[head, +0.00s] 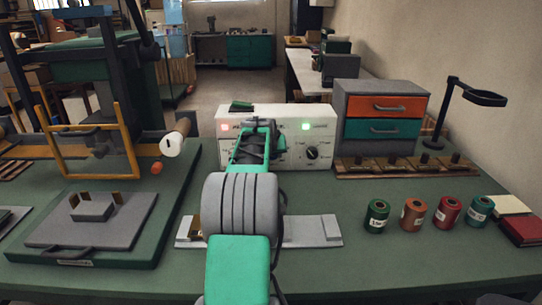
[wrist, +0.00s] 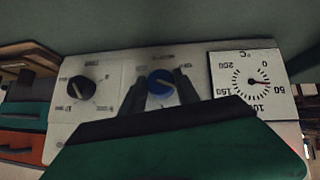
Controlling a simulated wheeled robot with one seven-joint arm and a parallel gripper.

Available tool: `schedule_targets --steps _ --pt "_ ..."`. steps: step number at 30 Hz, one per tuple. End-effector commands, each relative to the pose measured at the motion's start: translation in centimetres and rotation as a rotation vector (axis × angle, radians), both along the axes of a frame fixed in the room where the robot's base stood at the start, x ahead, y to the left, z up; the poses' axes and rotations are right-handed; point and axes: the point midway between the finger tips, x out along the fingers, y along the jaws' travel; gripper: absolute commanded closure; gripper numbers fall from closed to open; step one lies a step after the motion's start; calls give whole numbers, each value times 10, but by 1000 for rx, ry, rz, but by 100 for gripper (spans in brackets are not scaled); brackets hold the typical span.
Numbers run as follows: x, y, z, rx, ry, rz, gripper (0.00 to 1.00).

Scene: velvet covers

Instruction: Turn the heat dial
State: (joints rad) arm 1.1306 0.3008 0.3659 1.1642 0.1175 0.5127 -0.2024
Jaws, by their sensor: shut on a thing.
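The cream control box (head: 225,155) stands at the back of the green bench, and its front panel shows upside down in the wrist view. A dial with a blue face (wrist: 160,82) sits mid-panel there. My gripper (wrist: 160,90) has one dark finger on each side of this dial and is shut on it. A second, black dial (wrist: 82,88) with a scale stands beside it, free; it also shows in the head view (head: 312,153). A round °C gauge (wrist: 255,82) has its needle between 0 and 50. In the head view my arm hides the blue dial.
Red (head: 224,127) and green (head: 305,126) lamps are lit on the box. A drawer unit (head: 385,90) and a black lamp (head: 455,105) stand right. Several thread spools (head: 413,213) stand at front right. A framed press (head: 90,110) is left. A pale rail (head: 310,232) lies under my arm.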

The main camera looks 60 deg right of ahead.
Motion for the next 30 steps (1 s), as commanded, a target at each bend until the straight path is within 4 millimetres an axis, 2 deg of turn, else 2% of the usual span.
schedule_targets --steps 30 --pt "-10 -5 -2 440 -860 -3 100"
